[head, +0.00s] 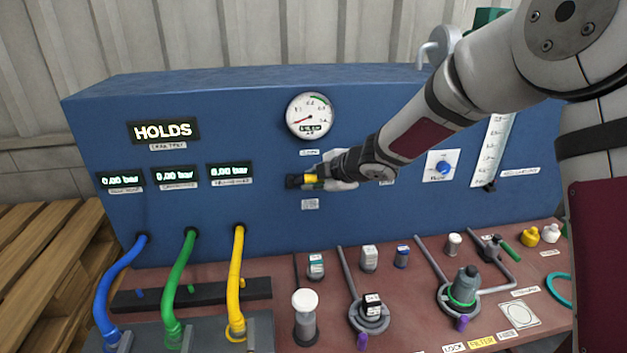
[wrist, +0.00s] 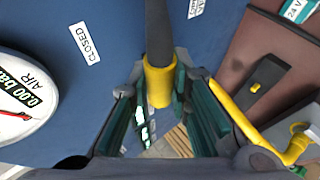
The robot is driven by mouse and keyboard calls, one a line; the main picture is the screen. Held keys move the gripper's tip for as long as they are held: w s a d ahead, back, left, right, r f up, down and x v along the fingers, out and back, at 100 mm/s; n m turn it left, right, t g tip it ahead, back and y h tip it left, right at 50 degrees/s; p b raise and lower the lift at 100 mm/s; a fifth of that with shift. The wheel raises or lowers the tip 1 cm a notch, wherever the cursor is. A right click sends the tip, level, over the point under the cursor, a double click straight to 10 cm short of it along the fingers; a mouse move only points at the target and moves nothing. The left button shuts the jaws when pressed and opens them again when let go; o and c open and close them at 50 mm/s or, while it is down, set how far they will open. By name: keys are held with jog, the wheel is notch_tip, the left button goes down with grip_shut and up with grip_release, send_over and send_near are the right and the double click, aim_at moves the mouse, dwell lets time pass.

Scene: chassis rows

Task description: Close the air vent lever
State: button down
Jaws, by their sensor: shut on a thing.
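The air vent lever has a dark bar and a yellow sleeve (head: 311,179) and sits on the blue panel below the round gauge. In the wrist view its yellow end (wrist: 158,84) lies between my two green-padded fingers. My gripper (head: 316,181) reaches in from the right and is shut on the lever. In the wrist view, a white label reading CLOSED (wrist: 84,43) is on the panel between the gauge and the lever. The lever's pivot is hard to make out.
The round AIR gauge (head: 310,116) reads 0.00 bar in the wrist view. Blue, green and yellow hoses (head: 237,275) hang at the left front. Several fittings and valves stand on the reddish bench (head: 420,325).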

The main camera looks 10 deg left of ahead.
jog(key=shift+w+r, duration=0.15)
jog(key=shift+r, duration=0.1)
jog(key=c, duration=1.5)
grip_release()
jog(key=shift+o, duration=0.2)
jog(key=shift+f, duration=0.1)
jog(key=v, duration=1.2)
